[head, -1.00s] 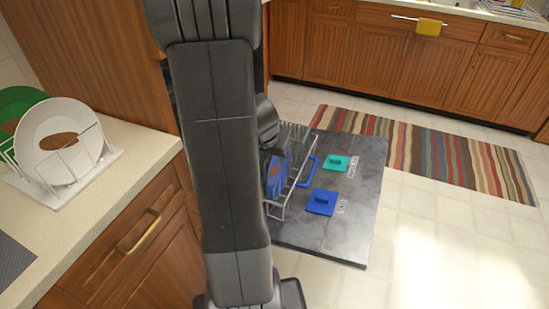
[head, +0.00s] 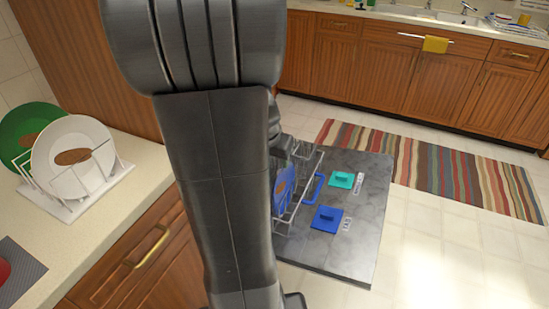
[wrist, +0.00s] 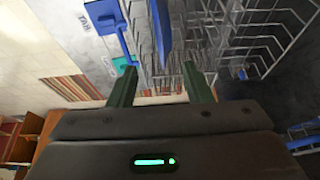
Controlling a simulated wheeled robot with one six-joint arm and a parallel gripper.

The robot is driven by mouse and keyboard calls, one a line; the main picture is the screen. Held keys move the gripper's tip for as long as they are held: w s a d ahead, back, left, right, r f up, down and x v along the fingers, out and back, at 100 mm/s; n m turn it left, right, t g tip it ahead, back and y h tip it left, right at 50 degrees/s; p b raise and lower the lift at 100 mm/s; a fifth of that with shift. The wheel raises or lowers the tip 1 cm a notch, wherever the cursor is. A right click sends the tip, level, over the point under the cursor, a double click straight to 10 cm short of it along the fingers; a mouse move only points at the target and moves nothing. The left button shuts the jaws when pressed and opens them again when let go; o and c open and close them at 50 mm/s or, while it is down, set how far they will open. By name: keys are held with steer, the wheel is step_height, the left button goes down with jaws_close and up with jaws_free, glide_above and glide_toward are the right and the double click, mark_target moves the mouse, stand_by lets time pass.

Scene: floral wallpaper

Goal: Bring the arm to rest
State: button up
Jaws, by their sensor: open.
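My gripper (wrist: 160,80) shows in the wrist view with its two dark green fingers apart and nothing between them. Beyond the fingertips, a blue plate (wrist: 165,32) stands upright in a wire rack (wrist: 248,38), apart from the fingers. In the head view my arm fills the middle of the picture and hides my gripper. The blue plate (head: 284,189) and part of the rack (head: 308,158) show just right of my arm, on the open dishwasher door (head: 362,225).
At left, a counter (head: 120,200) bears a white dish rack (head: 85,205) with a white plate (head: 72,170) and a green plate (head: 20,130). A striped rug (head: 430,170) and bare floor lie right.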

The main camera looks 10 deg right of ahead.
mark_target(282, 180)
steer(key=b+x, duration=0.3)
steer(key=x, duration=1)
steer(key=shift+w+f, duration=0.1)
steer(key=shift+f, duration=0.15)
steer(key=shift+w+d+f, duration=0.1)
steer(key=shift+d, duration=0.05)
steer(key=shift+r+p, duration=0.3)
steer(key=shift+r, duration=0.05)
